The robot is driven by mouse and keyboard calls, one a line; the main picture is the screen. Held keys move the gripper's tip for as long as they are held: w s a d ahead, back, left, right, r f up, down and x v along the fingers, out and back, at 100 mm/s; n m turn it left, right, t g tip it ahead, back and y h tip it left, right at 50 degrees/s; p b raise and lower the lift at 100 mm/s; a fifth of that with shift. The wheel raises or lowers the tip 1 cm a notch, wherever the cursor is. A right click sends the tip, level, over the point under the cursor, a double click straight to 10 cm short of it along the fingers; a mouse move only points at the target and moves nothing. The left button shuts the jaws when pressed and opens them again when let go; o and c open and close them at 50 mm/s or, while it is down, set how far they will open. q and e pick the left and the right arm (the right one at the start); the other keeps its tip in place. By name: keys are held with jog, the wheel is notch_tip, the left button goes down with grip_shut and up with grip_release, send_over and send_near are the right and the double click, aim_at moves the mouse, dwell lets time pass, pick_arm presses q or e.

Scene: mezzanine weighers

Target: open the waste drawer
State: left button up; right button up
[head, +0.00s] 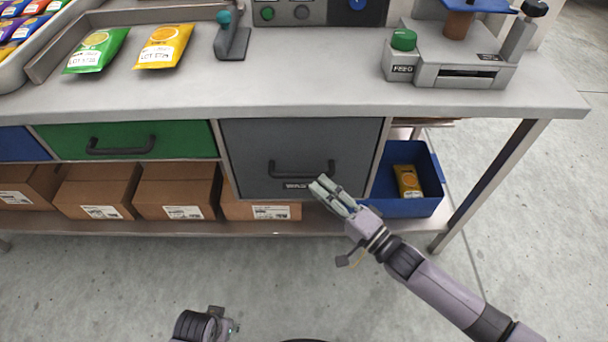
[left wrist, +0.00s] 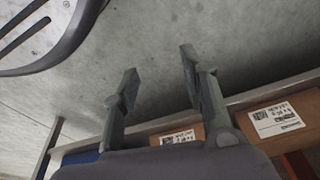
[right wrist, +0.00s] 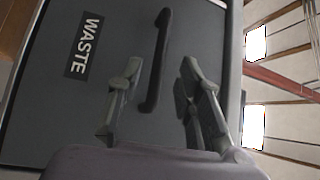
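The waste drawer (head: 290,137) is a grey front under the bench, and it is shut. Its dark bar handle (head: 301,164) sits low on the front, and the WASTE label below it is partly hidden by my right gripper. My right gripper (head: 323,186) is just in front of the drawer near the handle's right end. In the right wrist view the dark handle (right wrist: 156,62) shows ahead between the two spread fingers, with no clear contact; the WASTE label (right wrist: 84,45) is to its left. My left gripper (left wrist: 158,66) is open and empty, away from the drawer.
A green drawer (head: 130,140) is left of the waste drawer. Cardboard boxes (head: 175,188) and a blue bin (head: 410,205) with a yellow packet stand on the low shelf. The bench top (head: 300,95) overhangs the drawers. The floor in front is clear.

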aim_at(304, 173)
pick_arm(q)
jog(key=shift+w+r, duration=0.15)
jog(key=shift+r, duration=0.4)
jog(key=shift+w+r, duration=0.15)
jog(key=shift+r, duration=0.4)
pick_arm(e)
jog(key=shift+x, duration=3.2)
jog(key=shift+c, duration=0.2)
pick_arm(q)
jog(key=shift+f, duration=0.1)
pick_arm(e)
grip_shut()
